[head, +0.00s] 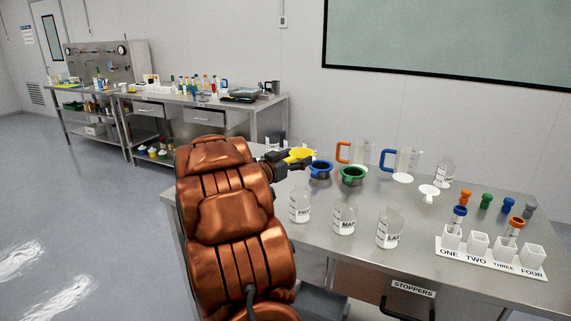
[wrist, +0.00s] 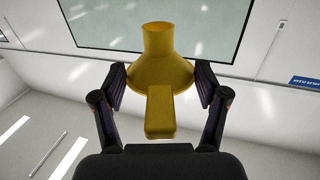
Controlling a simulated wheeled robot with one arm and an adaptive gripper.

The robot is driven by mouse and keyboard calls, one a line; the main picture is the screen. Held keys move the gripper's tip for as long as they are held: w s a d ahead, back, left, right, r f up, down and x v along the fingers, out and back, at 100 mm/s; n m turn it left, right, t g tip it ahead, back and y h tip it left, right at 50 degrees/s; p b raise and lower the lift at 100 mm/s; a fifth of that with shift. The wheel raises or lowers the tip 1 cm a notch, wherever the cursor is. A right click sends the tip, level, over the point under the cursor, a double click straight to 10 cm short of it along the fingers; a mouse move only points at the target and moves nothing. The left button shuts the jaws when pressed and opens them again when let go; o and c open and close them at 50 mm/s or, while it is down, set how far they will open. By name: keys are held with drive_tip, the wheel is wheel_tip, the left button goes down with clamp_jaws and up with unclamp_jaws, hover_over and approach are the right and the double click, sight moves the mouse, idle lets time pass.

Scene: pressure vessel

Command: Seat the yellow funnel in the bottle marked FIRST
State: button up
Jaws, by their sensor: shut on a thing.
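The yellow funnel (head: 299,155) is held by my gripper (head: 286,160) above the back left of the steel table. In the wrist view the funnel (wrist: 160,75) shows its tube upward in the picture and its tab toward the palm. The two fingers of my gripper (wrist: 160,92) are on either side of it. The bottle whose label starts with FIR (head: 300,204) stands upright at the table's left, below and apart from the funnel. Its label is partly hard to read, and no funnel is in its neck.
Bottles marked MAI (head: 345,216) and LA (head: 389,228) stand to its right. Handled jugs (head: 405,163), a white funnel (head: 429,192), stoppers (head: 486,201) and a labelled rack (head: 490,262) fill the right.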

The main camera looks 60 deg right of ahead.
drive_tip(key=shift+f, duration=0.25)
drive_tip(key=shift+f+b, duration=2.3)
drive_tip(key=shift+b, duration=0.15)
drive_tip(key=shift+f, duration=1.35)
drive_tip(key=shift+f, duration=0.25)
drive_tip(key=o, duration=1.2)
drive_tip(key=shift+a, duration=0.1)
drive_tip(key=shift+v, duration=5.95)
